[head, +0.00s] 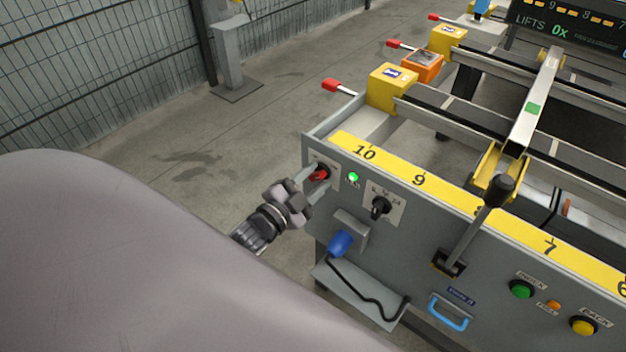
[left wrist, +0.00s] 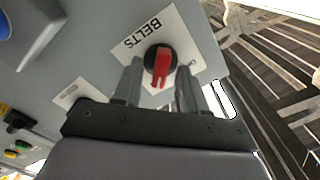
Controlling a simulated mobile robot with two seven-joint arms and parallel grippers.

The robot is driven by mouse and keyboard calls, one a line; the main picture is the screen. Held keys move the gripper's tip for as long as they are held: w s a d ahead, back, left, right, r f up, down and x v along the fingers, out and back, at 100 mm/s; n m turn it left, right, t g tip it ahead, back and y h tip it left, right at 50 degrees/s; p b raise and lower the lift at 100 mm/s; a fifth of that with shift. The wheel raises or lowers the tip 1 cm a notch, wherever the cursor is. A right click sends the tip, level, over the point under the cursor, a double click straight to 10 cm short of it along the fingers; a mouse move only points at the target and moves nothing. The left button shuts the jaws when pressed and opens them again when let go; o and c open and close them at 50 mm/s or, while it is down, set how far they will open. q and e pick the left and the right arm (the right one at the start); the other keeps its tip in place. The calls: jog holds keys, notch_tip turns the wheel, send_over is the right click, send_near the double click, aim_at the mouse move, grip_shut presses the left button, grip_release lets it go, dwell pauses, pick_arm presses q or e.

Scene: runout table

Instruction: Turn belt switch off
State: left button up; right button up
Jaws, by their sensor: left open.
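The belt switch (head: 320,173) is a red handle on a black round base, on a white plate at the left end of the grey panel. My left gripper (head: 305,183) is at the switch. In the left wrist view its open fingers (left wrist: 158,88) stand on either side of the red handle, with a gap visible on both sides. I cannot tell if they touch the base. My right gripper is not in view.
A lit green lamp (head: 353,177) and a black selector knob (head: 380,207) are right of the switch. A mesh fence (head: 90,60) stands at the back left.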

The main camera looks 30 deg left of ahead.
pick_arm(q)
jog(key=shift+w, duration=0.1)
grip_shut()
